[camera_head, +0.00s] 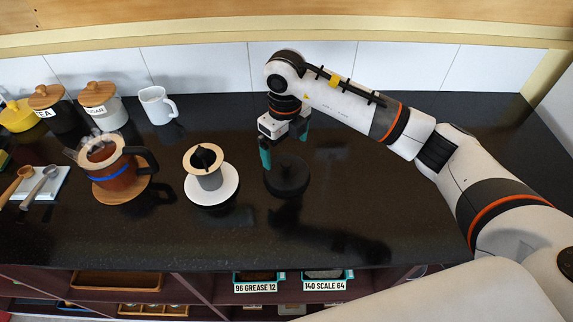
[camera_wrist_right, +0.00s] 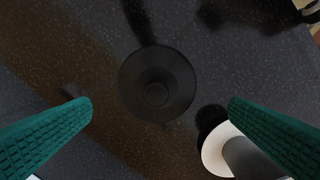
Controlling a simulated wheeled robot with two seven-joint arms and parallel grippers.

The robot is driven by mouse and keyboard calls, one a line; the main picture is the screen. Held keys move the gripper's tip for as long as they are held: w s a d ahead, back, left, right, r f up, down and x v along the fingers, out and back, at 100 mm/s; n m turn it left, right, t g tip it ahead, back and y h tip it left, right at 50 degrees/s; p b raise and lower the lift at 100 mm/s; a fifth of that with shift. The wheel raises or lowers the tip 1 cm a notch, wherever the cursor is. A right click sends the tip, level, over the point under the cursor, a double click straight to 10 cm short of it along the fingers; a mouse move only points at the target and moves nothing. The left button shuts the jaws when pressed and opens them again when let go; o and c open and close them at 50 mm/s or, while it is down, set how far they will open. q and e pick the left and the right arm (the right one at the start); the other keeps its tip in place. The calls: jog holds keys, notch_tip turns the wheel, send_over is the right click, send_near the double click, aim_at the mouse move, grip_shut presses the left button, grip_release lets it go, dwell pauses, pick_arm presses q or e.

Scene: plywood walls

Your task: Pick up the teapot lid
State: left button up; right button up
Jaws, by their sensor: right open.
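The teapot lid (camera_head: 288,178) is a round black disc lying flat on the black counter. In the right wrist view the lid (camera_wrist_right: 157,84) sits between the fingers, above their tips, with a round knob at its middle. My right gripper (camera_head: 285,155) is open, pointing down above the lid, its green fingers apart and holding nothing. The glass teapot (camera_head: 103,160) holds brown tea and stands on a wooden coaster at the left. A green sliver at the left edge of the head view looks like my left gripper; its jaws cannot be made out.
A white saucer (camera_head: 226,191) with a grey cup and wood-rimmed dripper (camera_head: 201,159) stands just left of the lid. A white mug (camera_head: 157,105) and lidded jars (camera_head: 101,104) stand at the back left. Spoons lie far left. The counter right of the lid is clear.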

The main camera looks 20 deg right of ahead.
aim_at(287, 162)
jog(key=shift+f, duration=0.5)
jog(key=shift+w+f, duration=0.2)
jog(key=shift+f, duration=0.1)
jog(key=f+p, duration=0.1)
jog(key=f, duration=0.1)
jog(key=f+p, duration=0.1)
jog(key=f, duration=0.1)
jog(key=shift+s+d+f+p, duration=0.1)
jog(key=shift+d+f+p, duration=0.1)
jog(key=shift+p, duration=0.15)
jog(key=shift+f, duration=0.4)
pick_arm(q)
jog(key=r, duration=0.1)
jog(key=w+r, duration=0.1)
jog(key=r, duration=0.1)
jog(key=shift+w, duration=0.1)
pick_arm(e)
jog(key=c, duration=0.9)
pick_arm(q)
jog(key=shift+s, duration=0.25)
pick_arm(e)
jog(key=c, duration=1.2)
